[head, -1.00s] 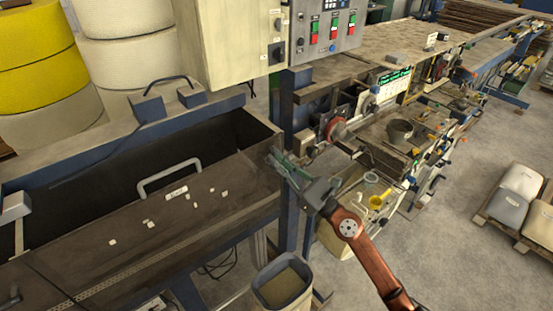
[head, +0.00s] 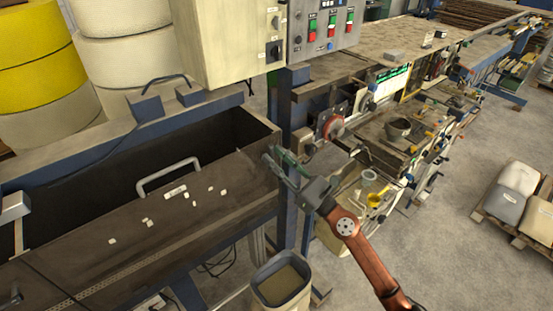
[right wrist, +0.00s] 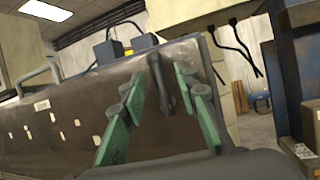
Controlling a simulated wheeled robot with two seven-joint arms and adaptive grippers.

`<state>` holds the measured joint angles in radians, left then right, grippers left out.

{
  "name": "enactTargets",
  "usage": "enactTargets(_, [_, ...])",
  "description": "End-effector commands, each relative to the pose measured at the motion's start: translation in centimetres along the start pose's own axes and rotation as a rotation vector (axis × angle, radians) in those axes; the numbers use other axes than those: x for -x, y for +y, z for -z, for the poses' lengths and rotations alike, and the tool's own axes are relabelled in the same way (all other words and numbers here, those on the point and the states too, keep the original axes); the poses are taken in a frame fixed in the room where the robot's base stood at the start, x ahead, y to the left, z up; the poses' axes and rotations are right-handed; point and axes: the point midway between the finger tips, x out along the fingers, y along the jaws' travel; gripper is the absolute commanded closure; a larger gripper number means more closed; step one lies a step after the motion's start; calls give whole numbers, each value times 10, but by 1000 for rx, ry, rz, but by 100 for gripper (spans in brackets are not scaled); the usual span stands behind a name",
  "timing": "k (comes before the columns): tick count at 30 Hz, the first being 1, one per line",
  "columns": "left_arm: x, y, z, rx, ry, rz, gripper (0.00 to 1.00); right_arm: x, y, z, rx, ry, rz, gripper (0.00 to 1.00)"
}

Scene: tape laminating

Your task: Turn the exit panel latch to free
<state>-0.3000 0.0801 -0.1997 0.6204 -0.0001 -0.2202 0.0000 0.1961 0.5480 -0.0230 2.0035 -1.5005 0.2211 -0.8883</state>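The exit panel (head: 90,262) is a long dark brown cover with a grey bar handle and small pale flecks, at the left of the head view. Its end also shows in the right wrist view (right wrist: 75,105). The latch (right wrist: 161,84) is a dark upright lever near the panel's upper edge in the right wrist view. My right gripper (head: 273,157) is at the panel's right end. In the right wrist view its green-padded fingers (right wrist: 160,76) are apart, with the latch between them; I cannot tell whether they touch it. In the head view the latch is not clear. My left gripper is not in view.
A control cabinet (head: 225,40) hangs above the panel's right end. A grey bin (head: 281,285) stands on the floor below my right arm. A cluttered machine line (head: 400,130) runs to the back right. Open floor (head: 480,270) lies at the right.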

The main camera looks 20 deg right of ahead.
Motion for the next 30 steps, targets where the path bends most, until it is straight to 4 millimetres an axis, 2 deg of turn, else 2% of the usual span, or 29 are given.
enactTargets(7, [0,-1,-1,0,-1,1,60,1,0,0,0,1,0,71])
enactTargets(11, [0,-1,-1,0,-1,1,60,13,0,1,-2,3,2,71])
enactTargets(24, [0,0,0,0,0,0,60,98,0,1,-1,1,3,71])
enactTargets(30, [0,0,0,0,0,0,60,117,0,0,-1,0,0,71])
